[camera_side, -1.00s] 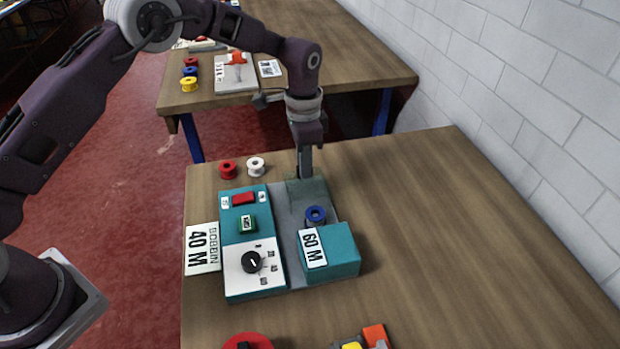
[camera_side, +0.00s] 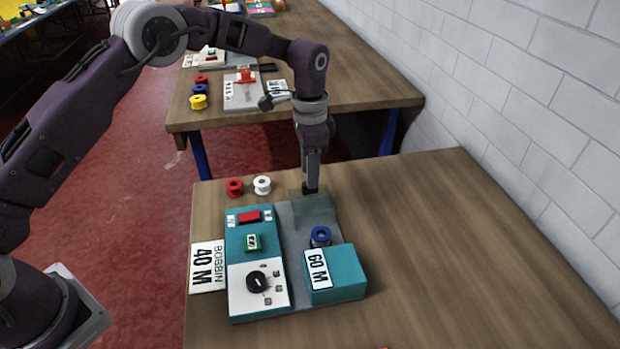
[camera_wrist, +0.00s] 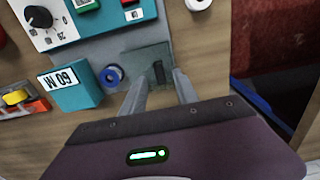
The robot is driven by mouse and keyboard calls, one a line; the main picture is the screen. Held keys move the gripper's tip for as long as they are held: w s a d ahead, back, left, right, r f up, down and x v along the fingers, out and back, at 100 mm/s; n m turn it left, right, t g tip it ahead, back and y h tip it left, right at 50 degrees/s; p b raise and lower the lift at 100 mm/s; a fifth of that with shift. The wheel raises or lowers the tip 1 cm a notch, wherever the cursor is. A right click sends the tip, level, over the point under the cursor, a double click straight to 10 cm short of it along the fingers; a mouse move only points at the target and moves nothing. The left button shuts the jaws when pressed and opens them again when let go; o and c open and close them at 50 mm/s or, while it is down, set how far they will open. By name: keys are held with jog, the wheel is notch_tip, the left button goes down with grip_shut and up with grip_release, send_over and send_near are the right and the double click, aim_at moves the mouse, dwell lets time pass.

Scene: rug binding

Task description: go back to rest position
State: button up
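My gripper (camera_side: 312,188) points down over the greenish-grey block (camera_side: 318,208) at the back of the winding machine. In the wrist view my gripper (camera_wrist: 160,88) has its two fingers apart, with no held object visible between them. A dark slot or piece (camera_wrist: 158,72) on the block shows between and beyond the fingers. Whether the fingertips touch the block cannot be told. The teal machine (camera_side: 236,240) carries a red switch, a small green display and a black dial. A blue bobbin (camera_side: 320,236) sits behind the teal box (camera_side: 345,270) labelled 60 M.
A red spool (camera_side: 235,187) and a white spool (camera_side: 262,185) stand behind the machine. A 40 M bobbin card (camera_side: 207,268) lies to its left. The table's right side (camera_side: 450,240) is clear, with a white brick wall (camera_side: 530,120) beyond. Another table (camera_side: 370,90) stands behind.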

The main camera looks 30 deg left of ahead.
notch_tip(320, 180, up, 4)
jog(key=s+a+r+n+t, duration=0.1)
jog(key=s+a+r+n, duration=0.15)
jog(key=s+r, duration=0.55)
jog(key=s+a+r+n+t, duration=0.25)
jog(key=s+r, duration=0.35)
jog(key=r, duration=0.3)
jog(key=s+a+f+n+t, duration=0.1)
jog(key=s+a+n, duration=0.1)
jog(key=s, duration=0.9)
jog(key=s+a+f+n+t, duration=0.1)
jog(key=s+a+n, duration=0.1)
jog(key=s, duration=0.8)
jog(key=shift+s, duration=0.4)
